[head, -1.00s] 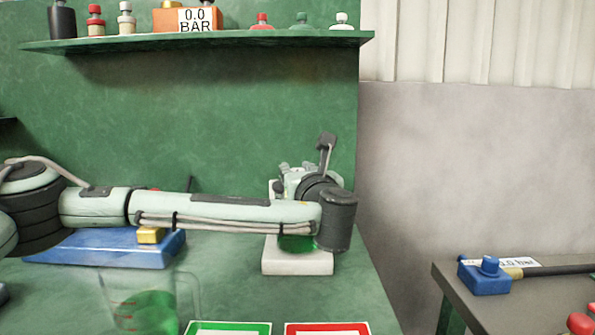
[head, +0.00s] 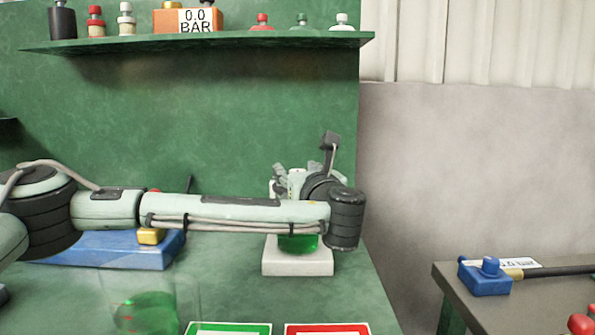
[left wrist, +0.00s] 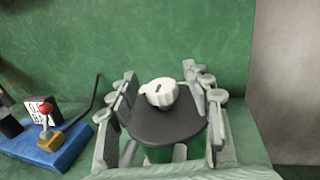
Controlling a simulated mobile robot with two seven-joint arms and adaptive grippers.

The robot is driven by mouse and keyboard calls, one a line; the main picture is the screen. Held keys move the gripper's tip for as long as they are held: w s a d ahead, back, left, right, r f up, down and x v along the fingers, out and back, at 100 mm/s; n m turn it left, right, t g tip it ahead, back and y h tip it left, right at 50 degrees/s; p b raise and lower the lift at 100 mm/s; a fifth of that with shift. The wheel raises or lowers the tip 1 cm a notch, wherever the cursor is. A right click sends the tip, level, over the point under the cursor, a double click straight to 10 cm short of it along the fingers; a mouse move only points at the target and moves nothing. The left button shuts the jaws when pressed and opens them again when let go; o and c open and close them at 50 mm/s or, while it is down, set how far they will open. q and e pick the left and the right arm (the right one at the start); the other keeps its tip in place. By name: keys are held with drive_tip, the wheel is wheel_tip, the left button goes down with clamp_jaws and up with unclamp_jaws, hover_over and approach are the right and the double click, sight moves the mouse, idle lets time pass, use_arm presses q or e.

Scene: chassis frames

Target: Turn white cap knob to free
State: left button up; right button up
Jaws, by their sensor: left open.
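The white cap knob (left wrist: 160,93) sits on a dark, flat lid (left wrist: 168,122) in the left wrist view. It has a dark mark on its top. Below the lid is a green vessel, which also shows in the head view (head: 298,243) on a white block (head: 297,262). My left gripper (left wrist: 163,108) is open, with one finger on each side of the lid and knob. I see gaps between the fingers and the knob. In the head view the left gripper (head: 292,183) is partly hidden by my own arm, and the knob cannot be made out. My right gripper is not in view.
A blue base (head: 110,250) with a yellow block (head: 151,236) stands left of the white block. A clear beaker (head: 150,305) of green liquid is in front. Green (head: 228,328) and red (head: 327,328) framed cards lie at the bench's front. A shelf (head: 220,41) runs above.

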use_arm(q)
drive_tip(key=v, duration=1.2)
drive_tip(key=shift+f, duration=0.1)
